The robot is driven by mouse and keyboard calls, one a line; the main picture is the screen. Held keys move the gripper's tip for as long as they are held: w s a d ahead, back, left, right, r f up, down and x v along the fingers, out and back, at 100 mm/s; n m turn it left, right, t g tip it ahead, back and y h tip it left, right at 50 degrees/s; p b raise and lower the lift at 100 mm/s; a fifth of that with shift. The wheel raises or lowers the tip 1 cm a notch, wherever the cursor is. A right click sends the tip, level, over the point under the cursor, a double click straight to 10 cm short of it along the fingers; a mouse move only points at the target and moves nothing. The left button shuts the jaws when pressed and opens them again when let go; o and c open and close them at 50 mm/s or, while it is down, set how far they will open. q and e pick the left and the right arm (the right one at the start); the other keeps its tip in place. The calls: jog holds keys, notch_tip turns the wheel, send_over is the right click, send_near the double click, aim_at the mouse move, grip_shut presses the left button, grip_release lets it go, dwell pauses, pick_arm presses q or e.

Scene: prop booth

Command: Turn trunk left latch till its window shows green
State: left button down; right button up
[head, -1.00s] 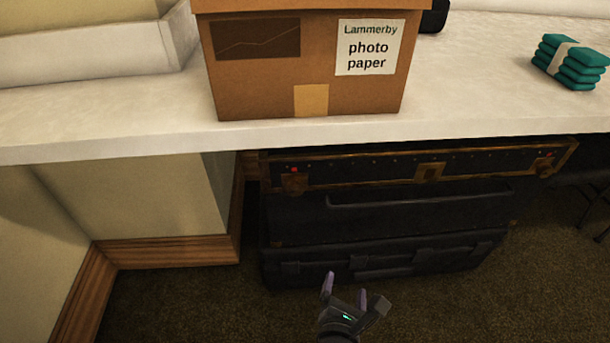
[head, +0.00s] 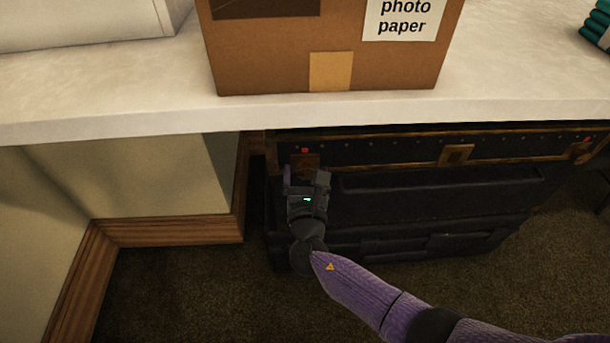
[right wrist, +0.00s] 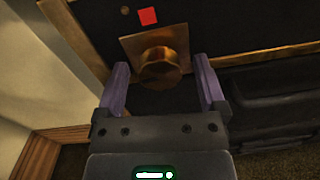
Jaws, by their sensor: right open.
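The dark trunk (head: 380,152) with brass trim lies under the white counter. Its left latch (head: 306,159) is partly covered by my right gripper in the head view. In the right wrist view the latch is a brass plate with a faceted brass knob (right wrist: 160,70). The latch window (right wrist: 148,16) above the plate shows red; it also shows red in the head view (head: 305,150). My right gripper (head: 306,172) is open, with one purple finger on each side of the knob in the picture and gaps between. I cannot tell how deep the fingers reach. My left gripper is out of view.
Dark cases (head: 440,205) are stacked below the trunk. The white counter (head: 120,120) overhangs closely above, with a cardboard box (head: 260,60) on it. A wall with wooden skirting (head: 180,230) stands to the left. Another trunk window (head: 587,139) at right is red.

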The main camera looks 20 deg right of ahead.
grip_shut()
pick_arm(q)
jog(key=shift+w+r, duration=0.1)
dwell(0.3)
pick_arm(e)
jog(key=n+p, duration=0.1)
jog(key=n, duration=0.2)
jog(key=shift+r, duration=0.15)
jog(key=n+p, duration=0.2)
jog(key=n, duration=0.3)
jog(key=n+p, duration=0.1)
jog(key=n, duration=0.3)
jog(key=shift+d+n, duration=0.1)
jog(key=shift+n, duration=0.2)
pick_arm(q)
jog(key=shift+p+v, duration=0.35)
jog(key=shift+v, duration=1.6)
pick_arm(e)
jog(key=shift+s+n+y, duration=0.1)
jog(key=shift+n+y, duration=0.2)
jog(key=shift+n, duration=1.5)
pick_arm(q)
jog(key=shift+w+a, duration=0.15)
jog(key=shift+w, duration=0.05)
